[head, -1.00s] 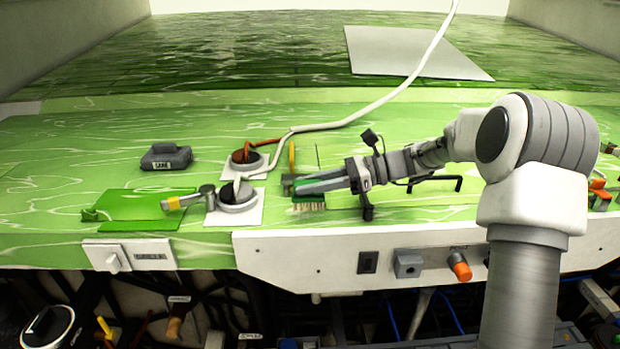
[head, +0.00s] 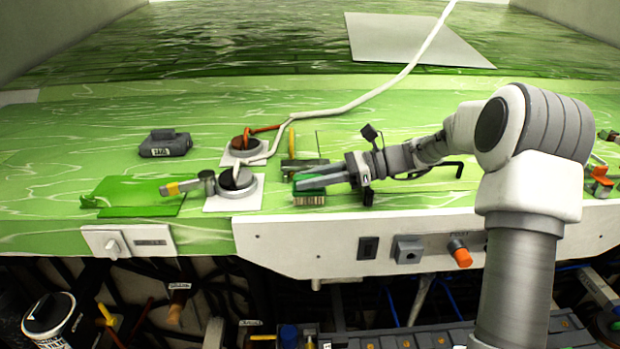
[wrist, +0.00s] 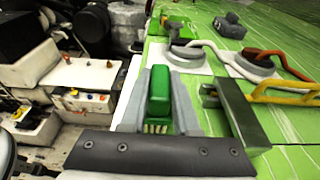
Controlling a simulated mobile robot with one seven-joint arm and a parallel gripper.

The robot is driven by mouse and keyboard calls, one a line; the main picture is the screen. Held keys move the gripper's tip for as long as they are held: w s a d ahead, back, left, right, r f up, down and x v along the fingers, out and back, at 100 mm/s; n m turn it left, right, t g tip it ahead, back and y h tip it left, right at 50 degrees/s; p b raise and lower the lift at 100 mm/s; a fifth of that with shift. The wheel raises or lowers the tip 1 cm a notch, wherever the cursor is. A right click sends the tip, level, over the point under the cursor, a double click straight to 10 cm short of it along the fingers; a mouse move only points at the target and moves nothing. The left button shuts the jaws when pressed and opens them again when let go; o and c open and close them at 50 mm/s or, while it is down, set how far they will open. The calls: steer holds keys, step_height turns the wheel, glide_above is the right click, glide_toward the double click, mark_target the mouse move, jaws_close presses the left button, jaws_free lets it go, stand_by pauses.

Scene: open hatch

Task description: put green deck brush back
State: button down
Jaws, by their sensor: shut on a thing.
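The green deck brush (head: 310,191) has a green block and pale bristles that point down. It is near the front edge of the green, wave-patterned deck (head: 390,205). My gripper (head: 318,181) is shut on it, with the grey fingers reaching in from the right. In the wrist view the brush (wrist: 160,90) sits between the two fingers, its bristles towards the camera. I cannot tell whether the bristles touch the deck.
A dark grey block (head: 303,165) with a yellow handle lies just behind the brush. Two round fittings on white plates (head: 233,192) stand to the left, with a white hose. A green plate (head: 140,195) and a grey labelled block (head: 165,143) lie farther left. A white control panel (head: 320,245) fronts the deck.

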steer(key=shift+f, duration=0.25)
steer(key=c, duration=0.6)
jaws_free()
steer(key=shift+d, duration=0.1)
steer(key=b+v, duration=0.1)
steer(key=v, duration=1.6)
steer(key=shift+b, duration=0.4)
steer(key=s+a+r+n+h, duration=0.2)
steer(key=s+a+n+h, duration=0.6)
steer(key=s+a, duration=0.4)
steer(key=s+d+f+n+t+h, duration=0.1)
steer(key=s+d+n+t+h, duration=0.1)
steer(key=s, duration=0.3)
steer(key=s+d+f+n+t+h, duration=0.1)
steer(key=s+d+n+h, duration=0.1)
steer(key=s, duration=0.4)
steer(key=s+d+f+n+t+h, duration=0.1)
steer(key=s+d+n+t+h, duration=0.1)
steer(key=s+n, duration=0.4)
steer(key=shift+s+f+t+h, duration=0.15)
steer(key=shift+t+h, duration=0.15)
steer(key=shift+h, duration=0.4)
